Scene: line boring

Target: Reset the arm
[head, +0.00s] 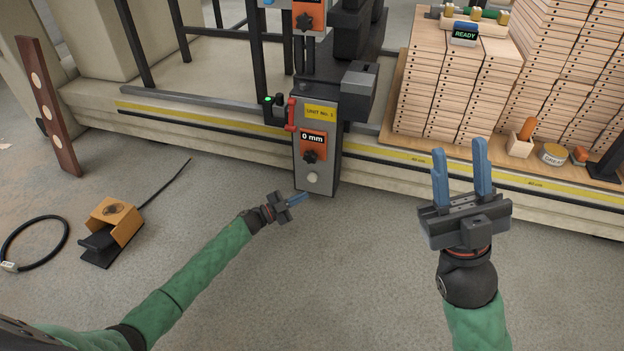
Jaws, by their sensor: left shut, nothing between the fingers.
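My left gripper (296,198) is shut and empty, with its blue fingers pointing right, just left of the lower end of the grey boring unit (318,165).
Stacked drilled boards (450,85) stand on the right, with a small READY display (465,35) on top. A yellow foot pedal (113,218), a black cable loop (35,243) and a leaning brown board (47,105) are at left. The floor between my arms is clear.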

